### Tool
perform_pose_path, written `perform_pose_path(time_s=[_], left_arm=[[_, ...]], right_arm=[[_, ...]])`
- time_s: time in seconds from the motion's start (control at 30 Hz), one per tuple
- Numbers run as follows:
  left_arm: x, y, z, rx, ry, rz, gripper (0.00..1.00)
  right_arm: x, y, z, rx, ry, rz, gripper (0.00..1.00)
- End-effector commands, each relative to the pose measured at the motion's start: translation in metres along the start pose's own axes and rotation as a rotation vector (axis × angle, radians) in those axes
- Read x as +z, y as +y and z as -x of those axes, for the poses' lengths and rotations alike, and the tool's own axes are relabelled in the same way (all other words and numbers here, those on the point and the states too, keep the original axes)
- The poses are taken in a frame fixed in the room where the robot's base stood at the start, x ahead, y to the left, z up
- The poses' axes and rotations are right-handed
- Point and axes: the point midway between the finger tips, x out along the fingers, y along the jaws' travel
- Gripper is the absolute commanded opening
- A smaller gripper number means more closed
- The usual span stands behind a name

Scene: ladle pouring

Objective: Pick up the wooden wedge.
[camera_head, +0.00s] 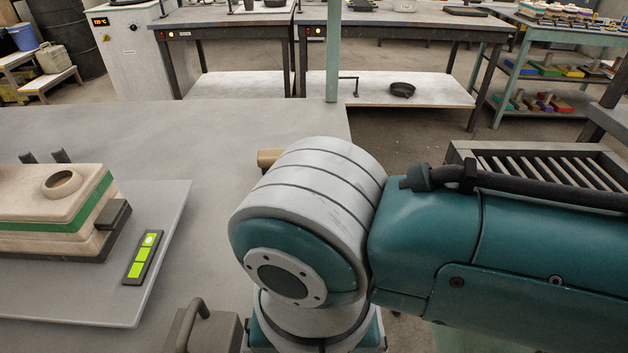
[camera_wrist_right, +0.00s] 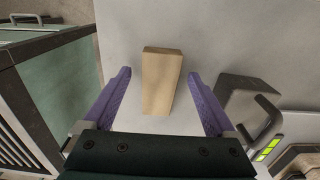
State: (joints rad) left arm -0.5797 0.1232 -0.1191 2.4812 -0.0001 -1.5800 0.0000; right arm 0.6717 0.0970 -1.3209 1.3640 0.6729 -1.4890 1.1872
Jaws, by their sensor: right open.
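The wooden wedge (camera_wrist_right: 161,80) is a pale tan block lying on the grey table. In the right wrist view it sits between and slightly ahead of the two purple fingers of my right gripper (camera_wrist_right: 160,98). The gripper is open, with clear space on both sides of the wedge and nothing held. In the head view only a small end of the wedge (camera_head: 268,157) shows behind my right arm, which hides the rest of it and the right gripper. My left gripper is in neither view.
A dark grey box with a handle (camera_head: 210,328) stands on the table (camera_head: 100,140) near the wedge. A grey plate (camera_head: 170,215) at the left bears a cream mould with a green band (camera_head: 55,215) and a lit green display (camera_head: 143,257). The table edge and a slatted rack (camera_head: 540,165) lie right.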

Motion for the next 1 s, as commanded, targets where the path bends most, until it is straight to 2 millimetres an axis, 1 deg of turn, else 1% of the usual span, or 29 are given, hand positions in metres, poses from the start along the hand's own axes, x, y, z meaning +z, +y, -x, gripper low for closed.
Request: perform_pose_path(time_s=[0.07,0.87,1.0], left_arm=[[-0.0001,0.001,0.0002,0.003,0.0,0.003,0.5],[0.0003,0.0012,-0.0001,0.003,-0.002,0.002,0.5],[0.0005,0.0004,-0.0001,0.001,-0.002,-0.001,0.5]], right_arm=[[0.0002,-0.0002,0.0004,0.0,0.0,0.0,0.91],[0.0001,-0.0002,0.0007,0.0,0.0,0.0,0.01],[0.0,-0.0003,0.0008,-0.001,0.0,0.0,0.0]])
